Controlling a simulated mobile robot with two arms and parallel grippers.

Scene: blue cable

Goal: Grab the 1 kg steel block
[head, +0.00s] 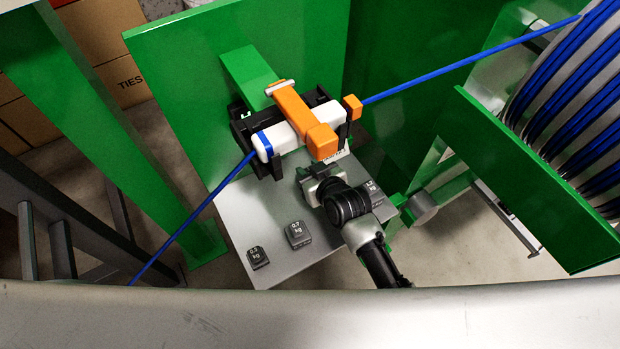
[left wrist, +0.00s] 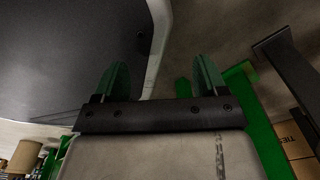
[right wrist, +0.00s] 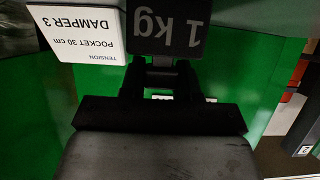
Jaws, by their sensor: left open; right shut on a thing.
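The 1 kg steel block (right wrist: 167,30) is dark with pale lettering that reads upside down in the right wrist view. My right gripper (right wrist: 160,75) is shut on it, with the fingers at the block's edge. In the head view my right gripper (head: 316,172) is over the grey shelf (head: 235,222), below the orange and white clamp; the block is largely hidden there. I cannot tell if the block touches the shelf. My left gripper (left wrist: 160,80) is open and empty, with its green fingers apart; it is not in the head view.
Blocks marked 0.3 kg (head: 258,257) and 0.7 kg (head: 298,234) stand on the shelf; another block (head: 373,189) is beside my right wrist. The orange clamp (head: 293,107) and blue cable (head: 470,60) are above. A white DAMPER 3 sign (right wrist: 88,35) is close to the held block.

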